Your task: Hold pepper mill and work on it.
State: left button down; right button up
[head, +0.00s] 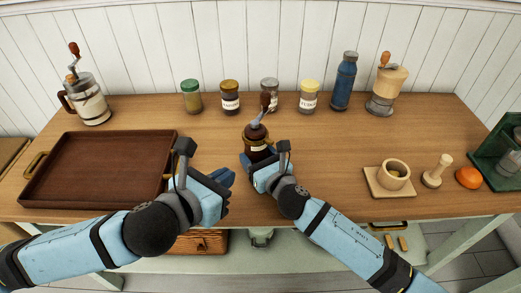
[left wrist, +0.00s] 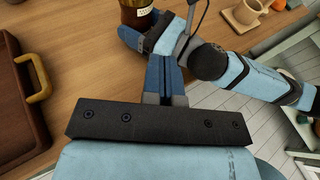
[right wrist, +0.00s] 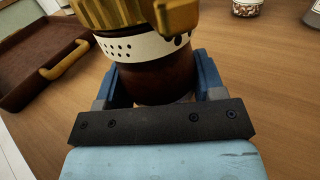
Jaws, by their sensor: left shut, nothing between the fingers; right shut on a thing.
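The pepper mill (head: 257,146) is dark brown with a pale label band and a crank on top, standing upright near the middle of the table. My right gripper (head: 256,163) is shut around its body. In the right wrist view the mill (right wrist: 155,80) shows a brass-coloured collar, a white band with dark dots and a brown body between both fingers. Its lower part shows at the top of the left wrist view (left wrist: 137,14). My left gripper (head: 228,182) is shut and empty, left of and nearer than the mill, apart from it. Its closed blue fingers show in the left wrist view (left wrist: 170,75).
A brown tray (head: 100,142) lies at left. Jars, a blue bottle (head: 344,82), a wooden grinder (head: 388,92) and another grinder (head: 90,100) line the back. A mortar (head: 393,172), a pestle (head: 437,170) and an orange object (head: 468,177) stand at right. Table between mill and mortar is clear.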

aim_at(271, 145)
pick_arm(q)
jog(key=shift+h, duration=0.3)
jog(key=x, duration=1.2)
jog(key=shift+w+r, duration=0.25)
jog(key=shift+w, duration=0.1)
jog(key=shift+w+d, duration=0.25)
jog(key=shift+w, duration=0.15)
jog(key=shift+w+d+r+n+t+y, duration=0.15)
jog(key=shift+d+n+t+y, duration=0.15)
jog(key=shift+d+n+y, duration=0.3)
jog(key=shift+w, duration=0.1)
jog(key=shift+a, duration=0.15)
